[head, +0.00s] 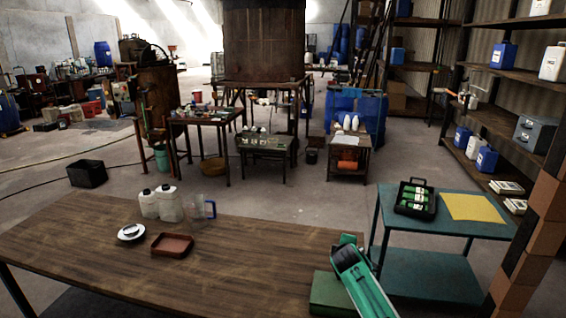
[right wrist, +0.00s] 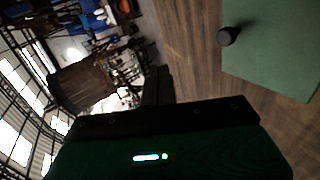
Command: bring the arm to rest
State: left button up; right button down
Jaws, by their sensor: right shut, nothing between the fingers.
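My right arm (head: 362,284), green with black parts, reaches in from the bottom right over the near wooden table. In the right wrist view my right gripper (right wrist: 157,86) has its dark fingers together with nothing between them. A green flat-topped block (head: 327,292) lies on the table beside and partly behind the arm. What looks like its green surface (right wrist: 275,50) fills the upper right of the wrist view, with a black knob (right wrist: 228,36) at its edge, apart from the fingers. My left gripper is not in view.
On the wooden table (head: 250,268) stand two white jugs (head: 168,205), a clear pitcher (head: 198,208), a white dish (head: 131,232) and a brown tray (head: 172,245). A teal side table (head: 405,219) at right holds a black crate (head: 415,198) and a yellow sheet (head: 471,207). The middle tabletop is clear.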

jog(key=s+a+f+m+g+y, duration=0.15)
jog(key=s+f, duration=0.25)
jog(key=s, duration=0.5)
jog(key=s+f+m+g, duration=0.1)
jog(key=s+f+m, duration=0.25)
jog(key=s, duration=0.65)
jog(key=s+a+f+m+g, duration=0.15)
jog(key=s+f, duration=0.25)
jog(key=s, duration=0.5)
jog(key=s+r+m+g+y, duration=0.1)
jog(key=s+r+m+g, duration=0.15)
jog(key=s, duration=1.15)
jog(key=s+r+m+g+y, duration=0.1)
jog(key=s+r+m, duration=0.2)
jog(key=s, duration=1.1)
notch_tip(320, 180, down, 29)
jog(key=g, duration=0.1)
jog(key=s+d+f+g, duration=0.1)
jog(key=s+d+f, duration=0.1)
jog(key=s+f, duration=0.8)
jog(key=s+d+f, duration=0.2)
jog(key=s+f, duration=0.7)
jog(key=f, duration=0.2)
jog(key=shift+s+f+n+g, duration=0.3)
jog(key=shift+s+g, duration=0.05)
jog(key=shift+s, duration=0.05)
jog(key=shift+a, duration=0.1)
